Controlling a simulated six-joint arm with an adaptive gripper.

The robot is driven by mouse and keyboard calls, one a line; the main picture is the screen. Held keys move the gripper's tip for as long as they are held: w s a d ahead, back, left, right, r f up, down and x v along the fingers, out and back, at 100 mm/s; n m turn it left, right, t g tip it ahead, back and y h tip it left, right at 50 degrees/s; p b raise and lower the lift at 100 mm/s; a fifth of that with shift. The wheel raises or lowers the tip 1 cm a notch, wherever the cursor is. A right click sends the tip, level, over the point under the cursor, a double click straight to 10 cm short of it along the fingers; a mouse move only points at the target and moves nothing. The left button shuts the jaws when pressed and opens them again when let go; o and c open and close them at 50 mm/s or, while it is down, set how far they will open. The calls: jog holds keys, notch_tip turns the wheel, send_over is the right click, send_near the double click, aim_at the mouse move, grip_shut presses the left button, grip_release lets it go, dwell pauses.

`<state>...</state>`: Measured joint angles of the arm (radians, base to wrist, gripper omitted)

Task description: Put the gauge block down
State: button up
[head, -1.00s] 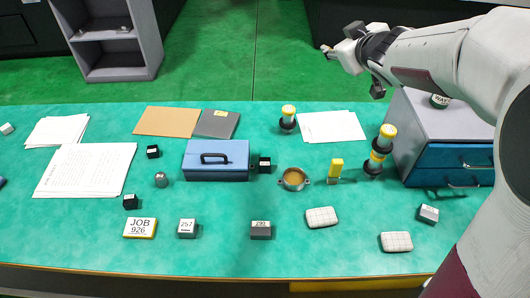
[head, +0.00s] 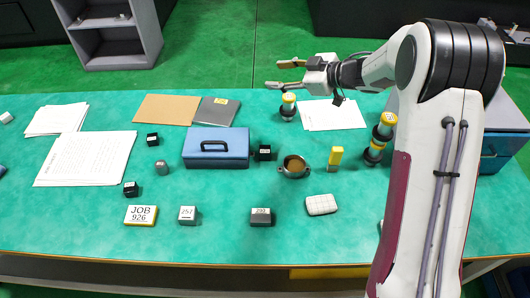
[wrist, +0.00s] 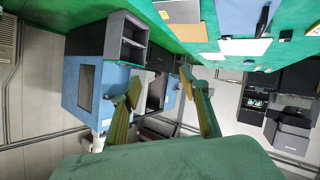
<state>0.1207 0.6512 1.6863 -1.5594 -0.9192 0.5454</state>
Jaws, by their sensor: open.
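My gripper (head: 283,75) is open and empty, held in the air beyond the far edge of the table, its fingers pointing left. In the wrist view its two fingers (wrist: 164,108) stand wide apart with nothing between them. No thing is clearly marked as the gauge block. Small labelled blocks stand on the green table: a grey one marked 257 (head: 188,215), a dark grey one (head: 261,217) near the front, and black ones (head: 153,139), (head: 130,189) and (head: 264,153). All are well away from my gripper.
A JOB 926 sign (head: 141,215) is at front left. My arm covers the right side.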

jog(key=s+a+f+n+g+y, duration=0.1)
jog(key=s+a+f+g+y, duration=0.15)
jog(key=f, duration=0.35)
jog(key=n+g, duration=0.2)
jog(key=g, duration=0.3)
send_over(265, 153)
jog(key=w+d, duration=0.2)
jog(key=f, duration=0.6)
jog(key=shift+w+a+f, duration=0.2)
jog(key=shift+f, duration=0.05)
jog(key=shift+s+f+y, duration=0.25)
jog(key=shift+s+f, duration=0.05)
jog(key=shift+s, duration=0.1)
jog(key=shift+f, duration=0.1)
jog(key=shift+f, duration=1.65)
jog(key=shift+f, duration=0.1)
